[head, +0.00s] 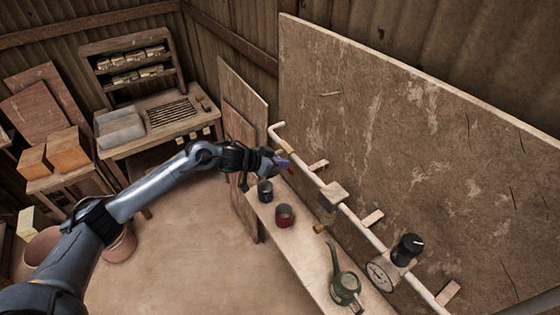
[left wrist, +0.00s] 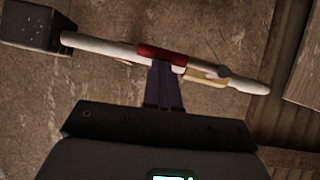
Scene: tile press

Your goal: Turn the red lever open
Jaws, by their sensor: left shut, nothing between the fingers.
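The red lever (left wrist: 162,54) shows in the left wrist view as a short red bar across the white pipe (left wrist: 110,48). In the head view it is a small red spot (head: 291,169) just beyond my left fingertips. My left gripper (head: 279,162) is shut and empty. Its fingers (left wrist: 163,78) point at the red lever and reach its lower edge in the left wrist view. I cannot tell whether they touch it. My right gripper is not in view.
The pipe runs along the wall board (head: 400,130), with a block (head: 333,194), a black knob (head: 408,248) and a gauge (head: 380,274).

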